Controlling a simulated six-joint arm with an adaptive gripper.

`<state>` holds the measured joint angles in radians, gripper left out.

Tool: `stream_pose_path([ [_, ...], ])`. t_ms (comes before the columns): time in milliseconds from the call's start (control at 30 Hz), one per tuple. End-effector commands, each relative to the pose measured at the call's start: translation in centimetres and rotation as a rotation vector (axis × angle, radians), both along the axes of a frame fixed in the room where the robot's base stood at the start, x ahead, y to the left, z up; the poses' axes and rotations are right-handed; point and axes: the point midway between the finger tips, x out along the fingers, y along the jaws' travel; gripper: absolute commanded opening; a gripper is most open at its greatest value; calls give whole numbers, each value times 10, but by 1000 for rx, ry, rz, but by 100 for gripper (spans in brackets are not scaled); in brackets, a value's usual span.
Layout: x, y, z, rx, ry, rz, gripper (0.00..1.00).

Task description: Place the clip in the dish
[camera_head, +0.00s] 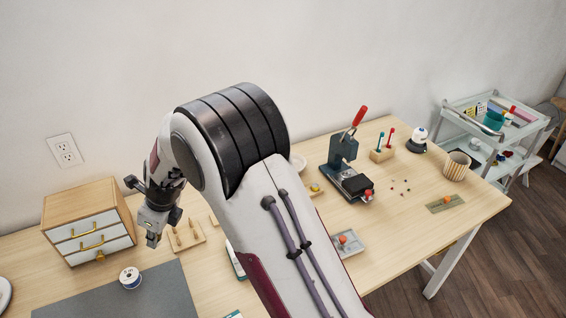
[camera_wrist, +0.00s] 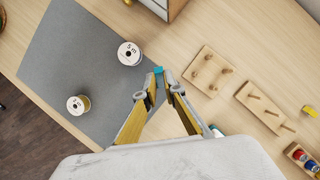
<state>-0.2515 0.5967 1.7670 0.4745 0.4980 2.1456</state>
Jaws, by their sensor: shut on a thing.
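My gripper (camera_head: 153,238) hangs over the left part of the table, in front of the small drawer cabinet, in the head view. In the wrist view its fingertips (camera_wrist: 161,82) are close together, shut on a small teal piece (camera_wrist: 158,70) that looks like the clip. It is held above the right edge of the grey mat. The clip is too small to make out in the head view. A round white dish (camera_head: 299,162) shows behind my arm in the head view, far to the right of my gripper and partly hidden. The dish is not visible in the wrist view.
A wooden cabinet (camera_head: 90,222) stands left. Thread spools (camera_head: 130,277) sit on the grey mat (camera_head: 150,297). Peg boards (camera_head: 186,235) lie right of my gripper. A press (camera_head: 345,168) with a red handle and a grey tray (camera_head: 347,243) are farther right.

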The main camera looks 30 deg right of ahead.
Motion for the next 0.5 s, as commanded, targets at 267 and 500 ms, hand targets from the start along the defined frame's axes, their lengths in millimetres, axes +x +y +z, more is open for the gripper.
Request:
stream_pose_path([
  [267, 56, -37, 10, 0, -1, -116, 4],
  [500, 98, -78, 17, 0, 0, -217, 4],
])
